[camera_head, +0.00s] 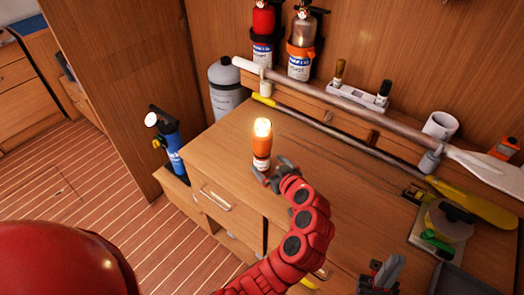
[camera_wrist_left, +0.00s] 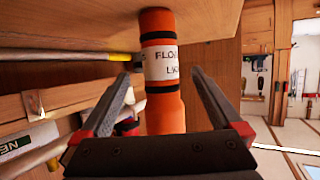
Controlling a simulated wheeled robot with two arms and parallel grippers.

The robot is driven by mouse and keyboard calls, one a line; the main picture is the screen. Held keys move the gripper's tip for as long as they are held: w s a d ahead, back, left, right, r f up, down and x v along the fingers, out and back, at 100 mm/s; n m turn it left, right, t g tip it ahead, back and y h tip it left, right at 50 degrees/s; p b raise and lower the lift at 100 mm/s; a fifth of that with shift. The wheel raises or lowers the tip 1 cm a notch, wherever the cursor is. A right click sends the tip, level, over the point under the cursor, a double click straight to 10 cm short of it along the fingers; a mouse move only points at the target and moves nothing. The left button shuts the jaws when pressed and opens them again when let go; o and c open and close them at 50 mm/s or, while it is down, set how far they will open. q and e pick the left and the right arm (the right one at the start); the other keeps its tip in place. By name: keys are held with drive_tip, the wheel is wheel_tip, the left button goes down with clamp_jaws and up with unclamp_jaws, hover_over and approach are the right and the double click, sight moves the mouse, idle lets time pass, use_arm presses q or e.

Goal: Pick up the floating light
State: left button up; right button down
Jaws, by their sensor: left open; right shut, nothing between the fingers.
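The floating light (camera_head: 262,147) is an orange cylinder with a white label and a glowing top. It stands upright on the wooden counter, near its left part. My left gripper (camera_head: 271,172) is open at the light's lower part, on its near right side. In the left wrist view the light (camera_wrist_left: 162,65) appears between the two open fingers (camera_wrist_left: 160,88), with gaps on both sides; part of it is hidden behind the gripper's palm. My right gripper (camera_head: 382,274) is shut and empty at the lower right, apart from the light.
A long pole (camera_head: 330,103) and a yellow-bladed paddle (camera_head: 470,203) run along the counter's back. Fire extinguishers (camera_head: 300,50) hang on the wall. A grey cylinder (camera_head: 226,92) and a blue pump-like item (camera_head: 170,140) stand at left. A round yellowish item (camera_head: 447,222) lies at right.

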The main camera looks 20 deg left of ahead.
sight(266, 162)
use_arm(q)
drive_tip(key=p+x, duration=0.3)
drive_tip(key=x, duration=0.2)
drive_tip(key=shift+a, duration=0.1)
drive_tip(key=shift+w+a+f, duration=0.15)
drive_tip(key=shift+w+f, duration=0.05)
drive_tip(key=shift+r, duration=0.1)
clamp_jaws()
